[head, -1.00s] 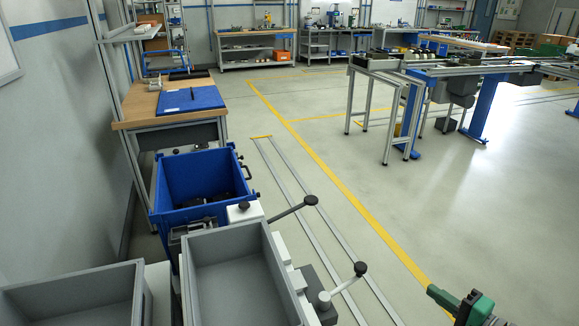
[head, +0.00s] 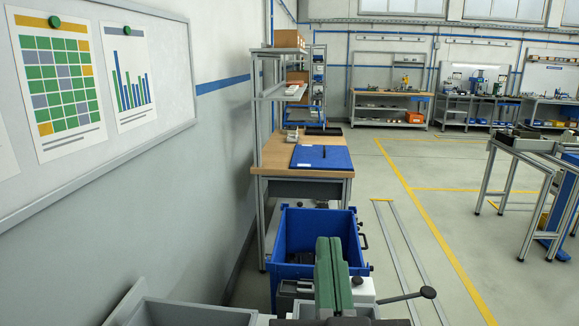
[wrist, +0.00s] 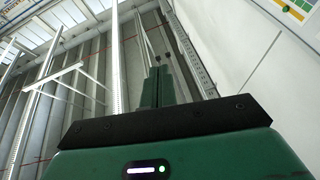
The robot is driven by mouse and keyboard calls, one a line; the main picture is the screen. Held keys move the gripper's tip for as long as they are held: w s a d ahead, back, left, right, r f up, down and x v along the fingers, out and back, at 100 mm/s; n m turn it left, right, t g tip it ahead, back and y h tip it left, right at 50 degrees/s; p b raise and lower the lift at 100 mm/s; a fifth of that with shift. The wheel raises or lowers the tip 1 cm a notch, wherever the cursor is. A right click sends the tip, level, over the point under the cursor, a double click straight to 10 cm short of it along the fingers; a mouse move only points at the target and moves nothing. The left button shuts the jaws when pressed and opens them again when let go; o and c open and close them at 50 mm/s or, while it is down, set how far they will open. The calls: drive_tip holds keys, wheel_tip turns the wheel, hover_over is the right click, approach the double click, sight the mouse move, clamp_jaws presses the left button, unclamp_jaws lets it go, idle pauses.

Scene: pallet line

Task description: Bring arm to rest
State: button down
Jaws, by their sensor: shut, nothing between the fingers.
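My gripper (head: 335,272) is at the lower middle of the head view, its green fingers pointing up and pressed together with nothing between them. It stands in front of the blue bin and hides part of it. In the wrist view my gripper (wrist: 157,88) points up toward the ceiling beams and the wall, and its fingers are closed and empty.
A blue bin (head: 283,232) stands beyond my gripper, by a wooden workbench (head: 270,158) with a blue mat (head: 321,157). Grey trays (head: 185,312) lie at the bottom edge. A whiteboard (head: 170,62) hangs on the left wall. Open floor lies to the right.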

drive_tip(key=s+a+r+n+t, duration=0.1)
drive_tip(key=s+a+r+t, duration=0.1)
drive_tip(key=s+a+r, duration=0.35)
wheel_tip(320, 180, up, 38)
drive_tip(key=s+y+p, duration=0.1)
drive_tip(key=p, duration=3.7)
drive_tip(key=shift+s+d, duration=0.1)
